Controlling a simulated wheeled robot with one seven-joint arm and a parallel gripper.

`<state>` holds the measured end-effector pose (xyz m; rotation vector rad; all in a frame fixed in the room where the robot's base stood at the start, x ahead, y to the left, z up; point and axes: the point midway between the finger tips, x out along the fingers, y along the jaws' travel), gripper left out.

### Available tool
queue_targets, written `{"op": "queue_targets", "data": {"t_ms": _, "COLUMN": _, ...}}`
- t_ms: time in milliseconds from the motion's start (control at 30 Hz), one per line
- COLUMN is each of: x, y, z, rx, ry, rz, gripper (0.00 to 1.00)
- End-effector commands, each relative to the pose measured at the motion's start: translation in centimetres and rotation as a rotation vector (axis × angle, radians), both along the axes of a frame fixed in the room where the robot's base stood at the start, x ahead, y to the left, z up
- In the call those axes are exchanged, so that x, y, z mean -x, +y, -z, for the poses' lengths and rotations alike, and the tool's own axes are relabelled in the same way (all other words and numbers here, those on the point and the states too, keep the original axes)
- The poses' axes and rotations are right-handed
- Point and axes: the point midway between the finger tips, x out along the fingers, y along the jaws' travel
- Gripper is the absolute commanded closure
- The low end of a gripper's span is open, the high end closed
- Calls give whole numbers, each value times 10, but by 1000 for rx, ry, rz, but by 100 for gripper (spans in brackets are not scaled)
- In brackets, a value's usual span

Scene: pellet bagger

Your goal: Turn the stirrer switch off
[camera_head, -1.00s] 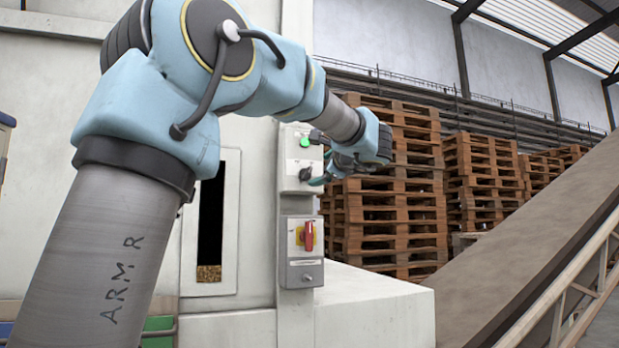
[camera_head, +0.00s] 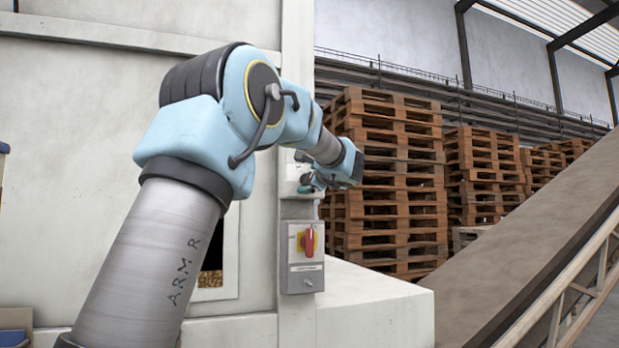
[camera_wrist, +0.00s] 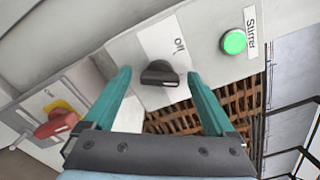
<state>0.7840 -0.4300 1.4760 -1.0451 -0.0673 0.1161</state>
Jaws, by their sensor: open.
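The stirrer switch is a black rotary knob (camera_wrist: 160,74) on a pale grey panel in the wrist view. Its handle lies roughly left to right in that view, with an "Off" label (camera_wrist: 180,44) above it to the right. A green lamp (camera_wrist: 234,42) beside the "Stirrer" label appears lit. My gripper (camera_wrist: 158,84) is open, its teal fingers on either side of the knob with gaps visible; contact cannot be told. In the head view my gripper (camera_head: 307,184) is in front of the upper control box (camera_head: 297,172) and hides the knob and lamp.
A lower box with a red switch on yellow (camera_head: 307,241) sits just below; the switch also shows in the wrist view (camera_wrist: 57,124). Stacked pallets (camera_head: 385,185) stand behind to the right. A sloping conveyor (camera_head: 535,235) crosses the right side. A white ledge (camera_head: 370,300) juts out below.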

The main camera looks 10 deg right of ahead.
Motion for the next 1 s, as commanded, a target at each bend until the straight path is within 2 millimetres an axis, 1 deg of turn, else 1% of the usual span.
{"op": "queue_targets", "data": {"t_ms": 100, "x": 0, "y": 0, "z": 0, "rx": 0, "ry": 0, "rz": 0, "gripper": 10}}
{"op": "queue_targets", "data": {"t_ms": 867, "x": 0, "y": 0, "z": 0, "rx": 1, "ry": 1, "rz": -1, "gripper": 96}}
{"op": "queue_targets", "data": {"t_ms": 1000, "x": 0, "y": 0, "z": 1, "rx": 5, "ry": 0, "rz": 0, "gripper": 96}}
